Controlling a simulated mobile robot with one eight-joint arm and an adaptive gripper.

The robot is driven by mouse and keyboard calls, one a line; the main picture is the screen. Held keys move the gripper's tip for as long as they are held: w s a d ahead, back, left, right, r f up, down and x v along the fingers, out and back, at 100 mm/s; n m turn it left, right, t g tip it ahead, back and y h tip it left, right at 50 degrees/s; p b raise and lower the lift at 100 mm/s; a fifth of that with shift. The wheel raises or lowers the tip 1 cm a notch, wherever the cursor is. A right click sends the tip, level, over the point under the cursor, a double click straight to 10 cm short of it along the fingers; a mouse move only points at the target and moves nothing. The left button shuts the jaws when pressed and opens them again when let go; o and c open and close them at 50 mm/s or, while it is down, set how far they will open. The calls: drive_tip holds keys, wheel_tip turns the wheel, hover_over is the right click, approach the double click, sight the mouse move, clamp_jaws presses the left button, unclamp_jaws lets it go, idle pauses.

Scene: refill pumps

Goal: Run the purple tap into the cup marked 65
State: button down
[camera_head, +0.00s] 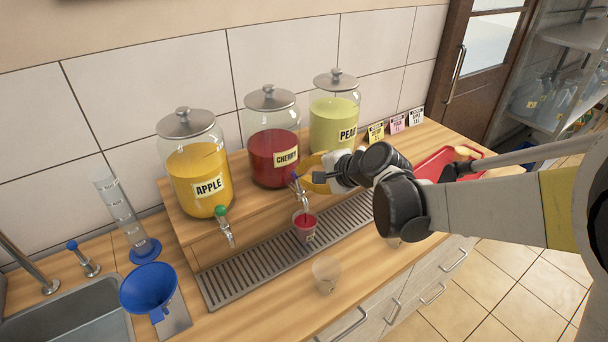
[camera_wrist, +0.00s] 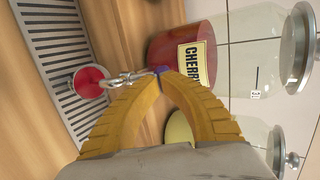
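The cherry jar (camera_head: 273,150) holds red liquid and has a tap with a purple-blue knob (camera_head: 294,176), also seen in the wrist view (camera_wrist: 161,70). A cup (camera_head: 305,227) with red liquid stands on the drip grate under this tap; it also shows in the wrist view (camera_wrist: 90,82). I cannot read any mark on it, nor tell whether liquid is flowing. My gripper (camera_wrist: 159,81) has its yellow fingertips together at the knob, seemingly touching it. In the head view my gripper (camera_head: 307,176) is beside the tap, partly hidden by my arm.
An apple jar (camera_head: 200,175) with a green-knobbed tap stands left, a pear jar (camera_head: 333,120) right. A clear cup (camera_head: 326,272) stands on the front counter; another (camera_head: 393,241) is partly behind my arm. A blue funnel (camera_head: 149,288), measuring cylinder (camera_head: 120,210) and red tray (camera_head: 432,163) are nearby.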

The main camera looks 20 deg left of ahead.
drive_tip(key=shift+r, duration=0.1)
drive_tip(key=shift+r+p, duration=0.55)
drive_tip(key=shift+r, duration=0.15)
drive_tip(key=shift+d, duration=0.1)
drive_tip(key=s+d+f+p+v, duration=0.1)
drive_tip(key=f+p+v, duration=0.1)
drive_tip(key=v, duration=1.1)
drive_tip(key=shift+d+f+p, duration=0.25)
drive_tip(key=shift+d+p, duration=0.05)
drive_tip(key=shift+p, duration=0.1)
drive_tip(key=shift+s, duration=0.2)
drive_tip(key=shift+d, duration=0.1)
drive_tip(key=s+d+f+n+h+b, duration=0.2)
drive_tip(key=s+d, duration=0.3)
drive_tip(key=d, duration=0.4)
drive_tip(key=s+d+f+n+t+h+b, duration=0.1)
drive_tip(key=s+d+f+h+b, duration=0.3)
drive_tip(key=d, duration=0.5)
drive_tip(key=s+d+f+n+h+b, duration=0.2)
drive_tip(key=s+d+f+n+h, duration=0.1)
drive_tip(key=s+d, duration=0.5)
drive_tip(key=shift+s+d+n+t+h+b, duration=0.3)
drive_tip(key=shift+d+n+b, duration=0.1)
drive_tip(key=shift+n, duration=0.2)
